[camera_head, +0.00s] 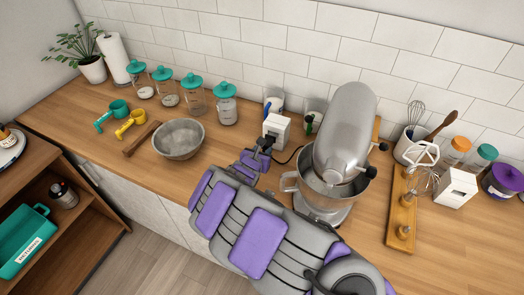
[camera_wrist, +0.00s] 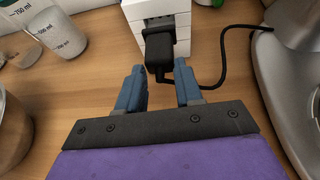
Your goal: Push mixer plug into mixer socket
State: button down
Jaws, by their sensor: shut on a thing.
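The mixer socket is a white box (camera_head: 277,129) standing on the counter near the tiled wall. In the wrist view the white socket box (camera_wrist: 190,22) is at the top, with a dark opening on its face. The black mixer plug (camera_wrist: 160,50) is right in front of that face, lined up with the opening; I cannot tell how deep it sits. My gripper (camera_wrist: 159,68) is shut on the plug, with blue fingers on either side. In the head view my gripper (camera_head: 260,148) is beside the box, and the plug is mostly hidden. A black cord (camera_wrist: 222,70) runs from the plug towards the mixer.
The silver stand mixer (camera_head: 345,140) with its bowl stands close to the right of my gripper. A metal bowl (camera_head: 178,139) and several teal-lidded jars (camera_head: 225,104) are to the left. Cups (camera_head: 312,118) stand behind the box. A wooden rack (camera_head: 399,215) is at the right.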

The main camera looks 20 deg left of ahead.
jog(key=shift+w, duration=0.85)
jog(key=shift+w+d+r, duration=0.1)
jog(key=shift+w, duration=0.25)
dwell(1.3)
jog(key=c, duration=1.2)
grip_release()
jog(key=o, duration=0.3)
jog(key=shift+w, duration=0.2)
jog(key=shift+o, duration=1.2)
jog(key=shift+s, duration=0.1)
jog(key=p+v, duration=0.2)
jog(key=v, duration=0.4)
